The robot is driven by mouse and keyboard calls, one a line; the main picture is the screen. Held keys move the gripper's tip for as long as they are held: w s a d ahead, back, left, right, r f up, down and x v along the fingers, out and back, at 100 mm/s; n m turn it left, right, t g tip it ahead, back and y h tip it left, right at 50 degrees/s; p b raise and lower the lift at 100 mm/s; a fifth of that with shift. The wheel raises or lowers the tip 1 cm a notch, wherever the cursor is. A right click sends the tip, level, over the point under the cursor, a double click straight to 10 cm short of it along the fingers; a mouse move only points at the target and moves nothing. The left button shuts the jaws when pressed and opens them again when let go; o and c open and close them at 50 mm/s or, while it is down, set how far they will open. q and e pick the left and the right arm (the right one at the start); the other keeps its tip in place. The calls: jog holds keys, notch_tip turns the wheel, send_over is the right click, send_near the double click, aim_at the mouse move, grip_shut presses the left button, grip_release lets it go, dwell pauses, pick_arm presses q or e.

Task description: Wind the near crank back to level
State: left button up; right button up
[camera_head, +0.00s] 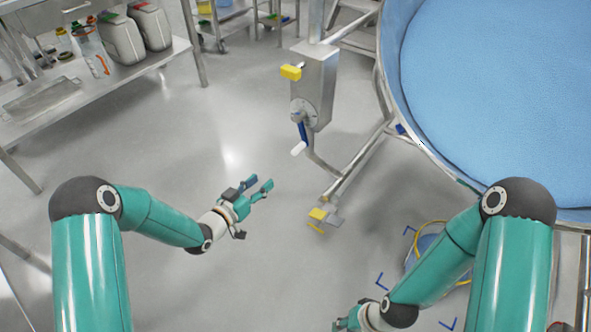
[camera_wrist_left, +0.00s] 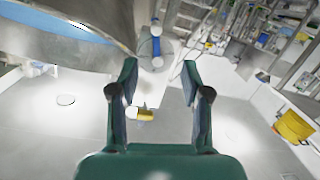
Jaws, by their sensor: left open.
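The near crank is a dark blue arm (camera_head: 302,131) with a white handle (camera_head: 298,149), on a grey metal gearbox (camera_head: 318,82) on the bowl's stand. Its arm hangs down, slightly tilted, with the handle at the lower end. In the left wrist view the blue crank arm (camera_wrist_left: 156,46) shows beyond the fingers, near the middle top. My left gripper (camera_head: 260,185) is open and empty, apart from the crank, below and left of it in the head view; its spread fingers also show in the wrist view (camera_wrist_left: 160,70). My right gripper (camera_head: 346,323) is partly cut off at the bottom edge.
A large round vessel (camera_head: 490,90) with a blue inside fills the upper right. A yellow block (camera_head: 291,72) sticks out of the gearbox, above the crank. A yellow-tipped foot (camera_head: 318,214) stands on the floor. A steel bench (camera_head: 100,85) stands at left. Floor between is clear.

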aim_at(294, 154)
pick_arm(q)
jog(key=shift+m+t+h, duration=0.4)
jog(key=shift+m+h, duration=0.3)
jog(key=shift+h, duration=0.1)
jog(key=b+x, duration=0.2)
jog(key=x, duration=0.3)
jog(key=f+b+x, duration=0.1)
jog(key=b+x, duration=0.1)
jog(key=x, duration=0.4)
jog(key=f+b+x, duration=0.1)
jog(key=b+x, duration=0.2)
jog(key=x, duration=0.2)
jog(key=shift+w, duration=0.3)
jog(key=shift+x, duration=0.8)
pick_arm(e)
notch_tip(294, 154, down, 9)
pick_arm(q)
jog(key=shift+r, duration=0.15)
pick_arm(e)
jog(key=shift+f, duration=0.1)
pick_arm(q)
jog(key=c, duration=0.9)
grip_shut()
jog(key=shift+w+a, duration=0.1)
